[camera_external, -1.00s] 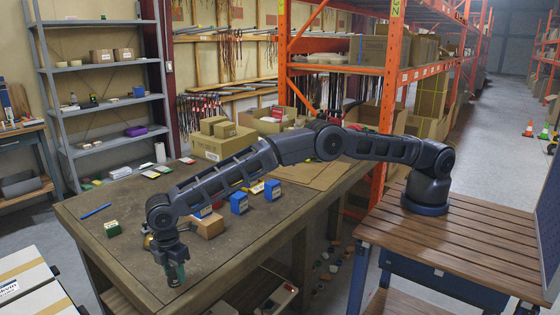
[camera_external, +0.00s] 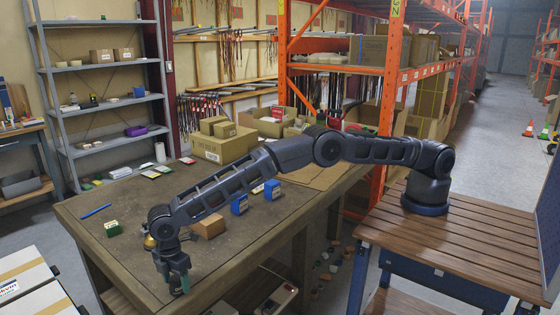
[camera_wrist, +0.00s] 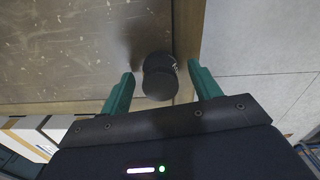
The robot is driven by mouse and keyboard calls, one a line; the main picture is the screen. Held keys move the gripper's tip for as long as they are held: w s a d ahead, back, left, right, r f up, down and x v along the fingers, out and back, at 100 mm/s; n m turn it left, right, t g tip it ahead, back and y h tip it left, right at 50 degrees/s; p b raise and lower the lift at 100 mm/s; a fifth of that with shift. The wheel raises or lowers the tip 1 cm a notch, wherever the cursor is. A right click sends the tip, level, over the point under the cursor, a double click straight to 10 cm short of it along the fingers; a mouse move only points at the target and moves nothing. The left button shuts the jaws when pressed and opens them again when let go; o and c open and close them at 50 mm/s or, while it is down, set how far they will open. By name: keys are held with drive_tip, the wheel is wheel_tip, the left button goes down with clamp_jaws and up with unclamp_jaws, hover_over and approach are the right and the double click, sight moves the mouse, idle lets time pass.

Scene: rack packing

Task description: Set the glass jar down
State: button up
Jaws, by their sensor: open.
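The glass jar shows in the wrist view as a dark, round-lidded cylinder (camera_wrist: 160,78). It stands on the worktable (camera_wrist: 75,55) close to the wooden edge strip. My gripper (camera_wrist: 160,73) is open, with one green finger on each side of the jar and a visible gap at both sides. In the external view my gripper (camera_external: 171,284) points down at the table's near corner. The jar is mostly hidden there, and its glass body cannot be made out.
On the table are a green box (camera_external: 112,228), a blue pen (camera_external: 96,210), a brown box (camera_external: 209,226), blue boxes (camera_external: 239,204) and a gold-coloured item (camera_external: 150,243) behind my gripper. Beyond the edge is open floor. The table's middle front is clear.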

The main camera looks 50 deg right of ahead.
sight(175, 278)
wheel_tip(175, 278, up, 12)
drive_tip(key=shift+r, duration=0.15)
idle(0.4)
